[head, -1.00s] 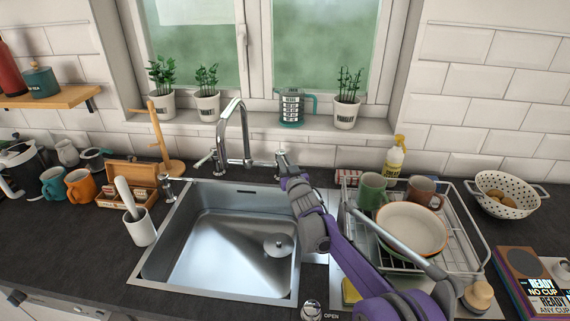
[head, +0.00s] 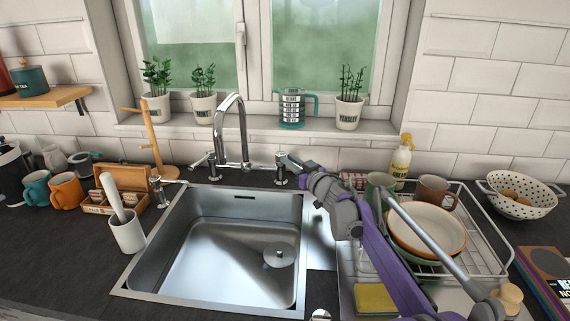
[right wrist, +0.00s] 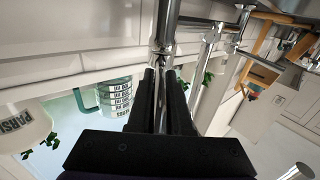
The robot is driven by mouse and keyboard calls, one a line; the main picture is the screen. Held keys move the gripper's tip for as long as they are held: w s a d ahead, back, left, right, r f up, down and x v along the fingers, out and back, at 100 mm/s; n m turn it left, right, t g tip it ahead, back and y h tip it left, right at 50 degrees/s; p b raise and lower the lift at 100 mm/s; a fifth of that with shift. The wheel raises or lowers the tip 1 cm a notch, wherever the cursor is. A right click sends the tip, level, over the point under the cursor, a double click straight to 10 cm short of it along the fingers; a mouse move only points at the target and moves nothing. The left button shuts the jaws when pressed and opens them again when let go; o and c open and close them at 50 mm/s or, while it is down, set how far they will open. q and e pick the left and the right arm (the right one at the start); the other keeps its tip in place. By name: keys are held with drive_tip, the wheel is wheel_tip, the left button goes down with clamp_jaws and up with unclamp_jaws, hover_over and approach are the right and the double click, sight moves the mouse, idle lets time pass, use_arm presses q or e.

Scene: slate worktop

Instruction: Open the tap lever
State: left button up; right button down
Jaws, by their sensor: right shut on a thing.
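The chrome tap (head: 232,125) stands behind the sink with a tall curved spout. Its left lever (head: 207,160) points out to the left. Its right post (head: 281,170) stands just right of the spout. My right gripper (head: 290,162) is at the right post, coming in from the right. In the right wrist view, its two black fingers (right wrist: 163,98) are shut on the chrome right tap lever (right wrist: 162,118), which lies along the gap between them. In the head view the gripper hides most of this lever. My left gripper is not in view.
The steel sink (head: 130,283) lies in front of the tap. A dish rack (head: 490,245) with mugs and plates is at the right, below my right arm. Potted plants and a teal-handled jug (head: 292,108) stand on the sill behind. A wooden mug stand (head: 150,140) is at the left.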

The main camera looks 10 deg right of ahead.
drive_tip(key=shift+d+f, duration=0.1)
drive_tip(key=shift+f, duration=0.15)
idle(0.3)
drive_tip(key=c, duration=0.8)
unclamp_jaws()
drive_tip(key=shift+c, duration=0.2)
drive_tip(key=shift+r, duration=0.1)
wheel_tip(320, 180, up, 10)
drive_tip(key=shift+p, duration=0.8)
